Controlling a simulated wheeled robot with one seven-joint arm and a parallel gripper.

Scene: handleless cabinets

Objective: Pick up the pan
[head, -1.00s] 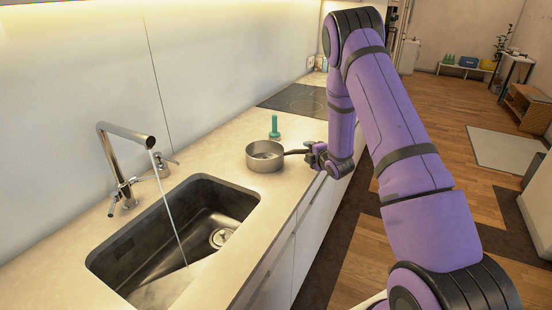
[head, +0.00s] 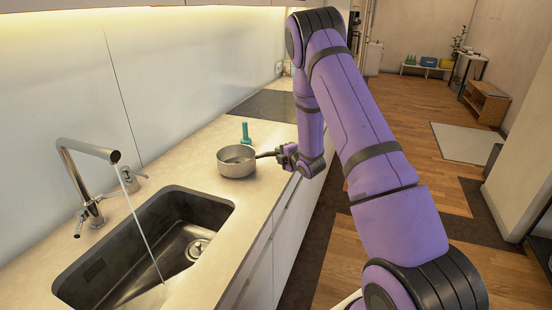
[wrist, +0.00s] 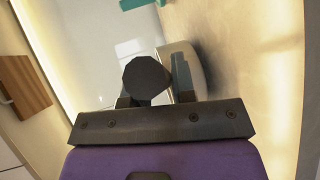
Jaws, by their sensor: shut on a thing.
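The pan (head: 237,165) is a small grey saucepan on the pale counter, right of the sink. It looks upright; I cannot tell whether its base is slightly off the counter. Its dark handle (head: 267,154) points right, toward the counter's front edge. My gripper (head: 286,156) is shut on the handle. In the wrist view the handle's dark end (wrist: 146,80) sits between my gripper's fingers (wrist: 153,90), and the pan's wall (wrist: 182,62) shows behind it.
A teal upright object (head: 246,134) stands just behind the pan. A sink (head: 85,285) with a running tap (head: 85,150) is at the left. A dark cooktop (head: 268,105) lies beyond. The wooden floor to the right is open.

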